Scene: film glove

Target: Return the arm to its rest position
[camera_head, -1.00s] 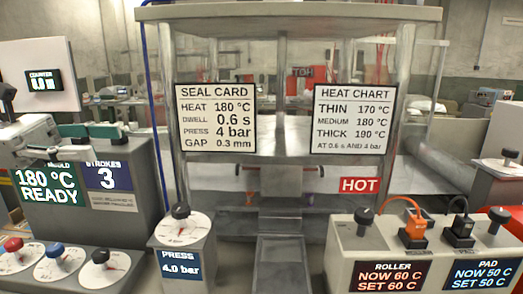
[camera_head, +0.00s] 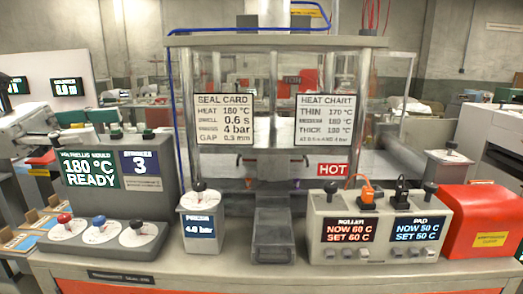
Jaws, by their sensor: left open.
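My left gripper (camera_head: 42,150) is at the left edge, beside the grey mould unit, and is open. Nothing shows between its fingers, though it is small and partly blurred here. The grey arm comes in from the left edge behind it. My right gripper is not in view. The mould unit (camera_head: 168,190) shows 180 °C READY and a strokes count of 3.
The sealing press frame (camera_head: 270,42) with clear panels stands mid-bench. A pressure pedestal (camera_head: 198,240), a roller and pad unit (camera_head: 318,225) and a red box (camera_head: 490,222) line the bench. Three knobs sit front left. The bench's front edge (camera_head: 250,270) is mostly clear.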

